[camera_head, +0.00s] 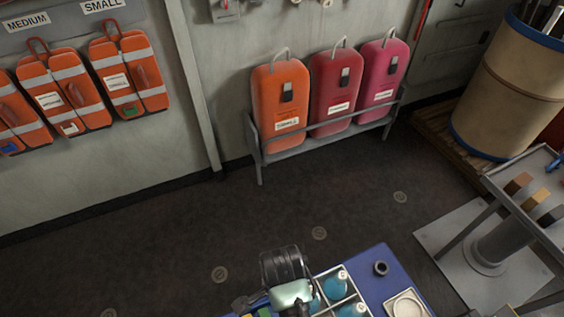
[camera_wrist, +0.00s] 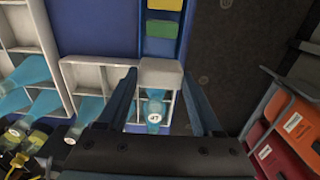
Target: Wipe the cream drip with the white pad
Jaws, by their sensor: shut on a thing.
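My gripper (camera_wrist: 160,85) is shut on the white pad (camera_wrist: 160,72), which sits between its two fingertips in the wrist view. In the head view the pad looks pale and slightly greenish (camera_head: 291,293), under the dark wrist at the bottom edge. My gripper is above the blue tabletop (camera_head: 372,262), beside a white divided tray (camera_head: 338,268). In the wrist view a blue bottle with a numbered cap (camera_wrist: 154,112) shows just past the pad, between the fingers. I cannot make out the cream drip in either view.
Several blue bottles (camera_head: 335,285) stand in the tray. A black ring (camera_head: 381,268) and a white square dish (camera_head: 420,304) are to its right. Yellow (camera_wrist: 165,5) and green (camera_wrist: 162,28) blocks lie near the pad. A metal stand (camera_head: 500,235) is at right.

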